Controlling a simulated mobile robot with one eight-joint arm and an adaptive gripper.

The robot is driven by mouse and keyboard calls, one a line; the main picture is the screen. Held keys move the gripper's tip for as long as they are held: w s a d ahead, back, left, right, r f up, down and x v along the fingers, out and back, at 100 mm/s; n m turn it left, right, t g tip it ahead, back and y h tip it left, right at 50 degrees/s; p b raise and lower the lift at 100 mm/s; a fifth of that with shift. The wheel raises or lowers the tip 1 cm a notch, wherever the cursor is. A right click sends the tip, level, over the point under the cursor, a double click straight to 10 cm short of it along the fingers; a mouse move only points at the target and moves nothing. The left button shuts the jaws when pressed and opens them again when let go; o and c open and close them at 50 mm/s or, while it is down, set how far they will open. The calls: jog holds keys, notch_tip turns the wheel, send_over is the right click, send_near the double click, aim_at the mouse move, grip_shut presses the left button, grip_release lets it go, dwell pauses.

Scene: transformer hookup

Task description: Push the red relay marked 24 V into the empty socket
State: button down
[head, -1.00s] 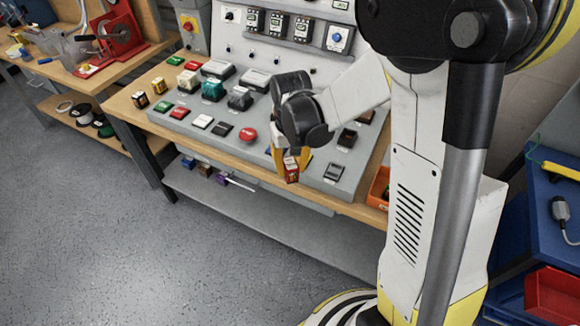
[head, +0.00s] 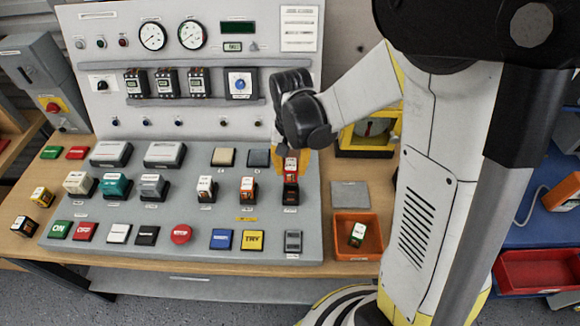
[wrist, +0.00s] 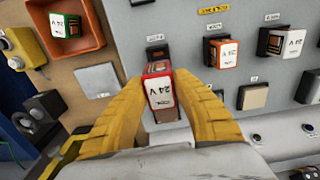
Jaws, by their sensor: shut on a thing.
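My gripper (head: 291,160) is shut on the red relay (head: 291,170), its yellow fingers on either side of it. In the wrist view my gripper (wrist: 160,105) holds the red relay (wrist: 160,88) with its white 24 V face towards the camera. A dark socket (head: 290,196) shows just below the relay in the head view. In the wrist view the dark socket (wrist: 156,52) shows just beyond the relay, partly hidden by it. I cannot tell whether relay and socket touch.
An orange relay (head: 248,187) and a white-faced relay (head: 206,187) sit in the row to the left. An orange bin (head: 358,253) holds a green-edged relay (head: 357,234) at right. A flat grey plate (head: 350,195) lies behind the bin. The upright meter panel (head: 200,60) stands behind.

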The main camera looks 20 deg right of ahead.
jog(key=shift+s, duration=0.15)
jog(key=shift+f+b, duration=2.65)
jog(key=shift+f, duration=0.35)
jog(key=shift+f+b, duration=1.45)
jog(key=shift+f, duration=0.05)
jog(key=c, duration=1)
grip_release()
jog(key=shift+c, duration=0.2)
jog(key=shift+r, duration=0.1)
